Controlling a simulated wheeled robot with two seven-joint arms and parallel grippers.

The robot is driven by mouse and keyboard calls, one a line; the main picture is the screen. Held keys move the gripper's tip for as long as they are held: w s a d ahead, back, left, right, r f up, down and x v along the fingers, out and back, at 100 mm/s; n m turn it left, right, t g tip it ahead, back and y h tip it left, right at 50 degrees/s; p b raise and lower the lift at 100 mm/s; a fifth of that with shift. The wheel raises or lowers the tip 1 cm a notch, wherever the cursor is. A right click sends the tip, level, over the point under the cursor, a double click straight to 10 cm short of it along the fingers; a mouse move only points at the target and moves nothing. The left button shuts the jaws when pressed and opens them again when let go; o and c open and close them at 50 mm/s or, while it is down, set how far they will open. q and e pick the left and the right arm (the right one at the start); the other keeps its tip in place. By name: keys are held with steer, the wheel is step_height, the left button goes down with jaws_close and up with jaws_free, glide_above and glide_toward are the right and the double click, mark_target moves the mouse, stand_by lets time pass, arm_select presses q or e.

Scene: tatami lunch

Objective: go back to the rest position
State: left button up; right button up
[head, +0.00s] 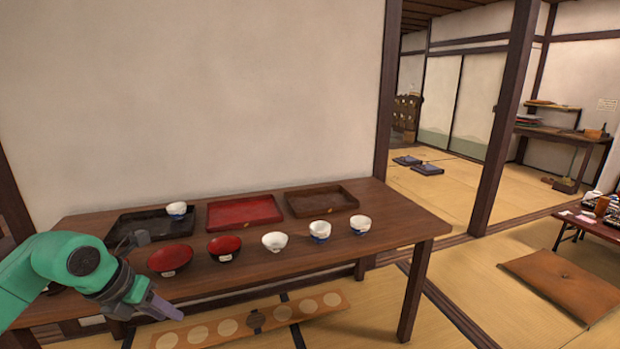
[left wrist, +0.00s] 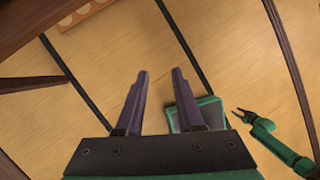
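My left gripper (head: 158,303) is at the lower left of the head view, in front of the table's front edge and clear of the bowls. In the left wrist view its two fingers (left wrist: 162,76) stand apart with nothing between them, over the tatami floor. My right gripper (left wrist: 238,113) shows small at the right of the left wrist view, at the end of a green arm. Its fingers look parted and empty. The right gripper is not in the head view.
A wooden table (head: 310,255) carries a black tray (head: 150,229), a red tray (head: 243,210), a brown tray (head: 320,200) and several red and white bowls. A white bowl (head: 176,208) is in the black tray. A board with pale discs (head: 255,318) lies low at the front.

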arm_select(q)
steer(key=w+d+f+n+t+h+p, duration=0.2)
steer(key=w+d+n+t+h+p, duration=0.1)
steer(key=w+d+n+h, duration=0.4)
steer(key=w+a+f+n+t+y+p, duration=0.2)
steer(key=a+f+n+t, duration=0.3)
steer(key=f+n, duration=0.55)
steer(key=s+a+f+n+y+p, duration=0.1)
steer(key=s+a+f+n+y, duration=0.15)
steer(key=f, duration=0.45)
steer(key=s+a+f+n+y, duration=0.2)
steer(key=s+f+n, duration=0.2)
steer(key=f, duration=0.2)
steer(key=s+f+n+g+y+p, duration=0.25)
steer(key=s+f+n+g, duration=0.35)
steer(key=s+f, duration=1.05)
steer(key=s+d+f+n+g, duration=0.2)
steer(key=s+f, duration=0.1)
steer(key=s, duration=0.9)
steer(key=s+d+f+n+g, duration=0.2)
steer(key=s+f+g, duration=0.1)
steer(key=s, duration=0.8)
steer(key=shift+s+d+f+n+g+y, duration=0.3)
steer(key=shift+s+d+f+n, duration=0.1)
steer(key=shift+f, duration=0.2)
